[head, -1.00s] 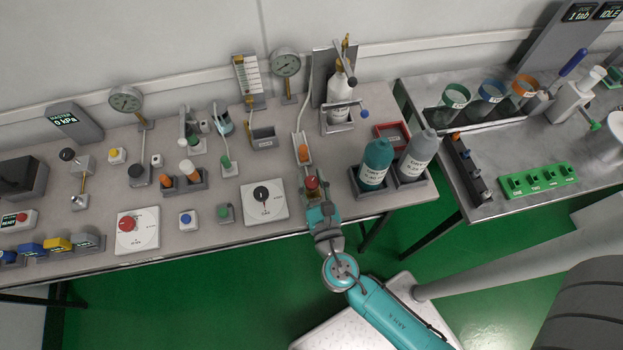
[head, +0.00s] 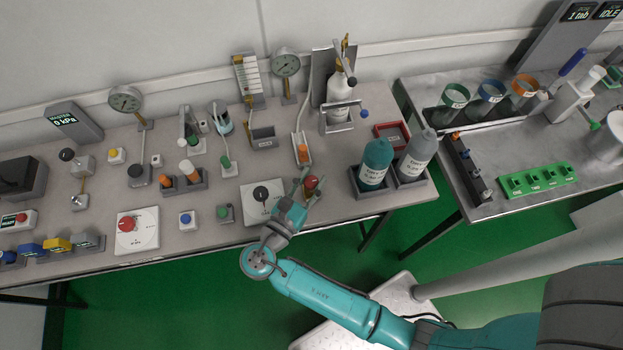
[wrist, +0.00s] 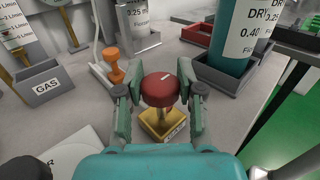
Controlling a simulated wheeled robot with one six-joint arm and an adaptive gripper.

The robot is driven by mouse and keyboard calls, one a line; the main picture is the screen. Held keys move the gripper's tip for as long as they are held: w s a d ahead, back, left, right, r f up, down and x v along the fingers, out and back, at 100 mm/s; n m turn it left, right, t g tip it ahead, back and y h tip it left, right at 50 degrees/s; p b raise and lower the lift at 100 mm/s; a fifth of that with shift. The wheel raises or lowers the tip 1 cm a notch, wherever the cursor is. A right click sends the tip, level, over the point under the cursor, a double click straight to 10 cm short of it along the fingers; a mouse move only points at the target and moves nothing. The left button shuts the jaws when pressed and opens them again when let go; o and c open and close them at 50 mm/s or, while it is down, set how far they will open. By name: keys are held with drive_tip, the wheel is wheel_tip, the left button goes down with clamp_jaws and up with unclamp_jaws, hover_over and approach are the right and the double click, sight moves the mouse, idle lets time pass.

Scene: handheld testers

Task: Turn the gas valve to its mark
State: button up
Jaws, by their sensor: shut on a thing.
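A round red valve knob (wrist: 158,92) with a short white line on its top stands on a brass-yellow base (wrist: 165,128). A label on the base is too small to read. My gripper (wrist: 160,90) is shut on the knob, one green finger on each side of it. In the head view my gripper (head: 305,183) reaches the red knob (head: 312,182) from the lower left, near the front of the bench. The mark that the knob turns to cannot be made out.
An orange-topped part (wrist: 115,68) in a grey holder stands just behind the knob. A teal bottle (head: 376,162) in a grey tray is to the right. A white dial plate (head: 250,207) with a black knob lies close on the left. A grey bin (wrist: 45,90) reads GAS.

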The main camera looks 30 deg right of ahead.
sight(306, 187)
drive_tip(key=shift+m+g+h, duration=0.7)
drive_tip(key=shift+m+g, duration=0.4)
drive_tip(key=shift+g, duration=0.8)
drive_tip(key=o, duration=1.1)
drive_tip(key=shift+o, duration=0.2)
drive_tip(key=shift+a, duration=0.1)
drive_tip(key=shift+v, duration=3.7)
